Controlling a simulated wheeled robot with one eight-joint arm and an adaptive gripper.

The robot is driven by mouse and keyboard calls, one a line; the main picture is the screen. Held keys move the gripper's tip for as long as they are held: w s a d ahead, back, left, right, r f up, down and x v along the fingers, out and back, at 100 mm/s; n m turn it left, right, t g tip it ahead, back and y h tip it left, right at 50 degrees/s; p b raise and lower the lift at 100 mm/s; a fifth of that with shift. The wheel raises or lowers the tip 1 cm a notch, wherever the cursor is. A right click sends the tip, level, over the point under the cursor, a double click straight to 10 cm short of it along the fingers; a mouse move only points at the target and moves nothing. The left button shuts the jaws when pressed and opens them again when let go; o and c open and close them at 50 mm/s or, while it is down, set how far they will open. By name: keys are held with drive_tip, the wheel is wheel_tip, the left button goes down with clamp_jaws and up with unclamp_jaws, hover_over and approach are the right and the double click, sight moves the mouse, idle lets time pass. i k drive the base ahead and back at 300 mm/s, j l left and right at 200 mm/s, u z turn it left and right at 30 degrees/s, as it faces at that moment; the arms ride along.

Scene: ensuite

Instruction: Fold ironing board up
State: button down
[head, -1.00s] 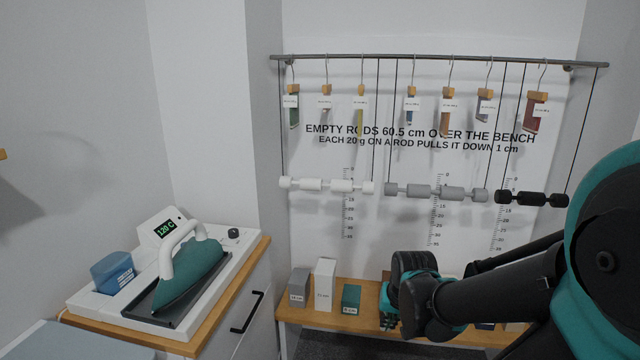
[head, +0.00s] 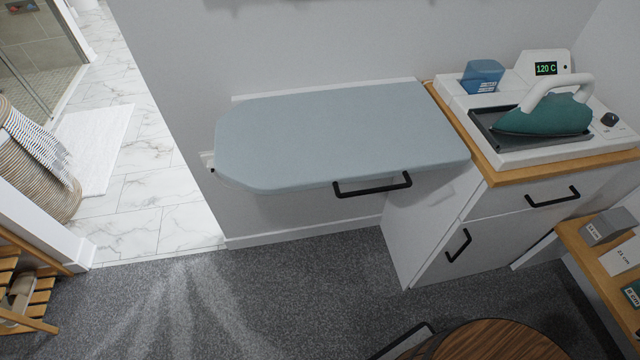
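The ironing board (head: 335,135) is down and level, its pale blue padded top sticking out from the grey wall. A black bar handle (head: 372,186) is on its front edge, towards the right. Its right end is close beside the wooden-topped cabinet that carries the iron. My gripper is out of the picture now, so I cannot see whether it is open or shut.
The teal iron (head: 545,113) rests on its station on the cabinet (head: 500,178), with a blue container (head: 482,75) behind. A round wooden top (head: 500,342) stands at the bottom. Carpet (head: 270,290) in front of the board is clear. A doorway opens at left.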

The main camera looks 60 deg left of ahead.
sight(269, 146)
drive_tip(key=u, duration=2.45)
drive_tip(key=k+l, duration=0.1)
drive_tip(key=k, duration=1.2)
drive_tip(key=z, duration=0.05)
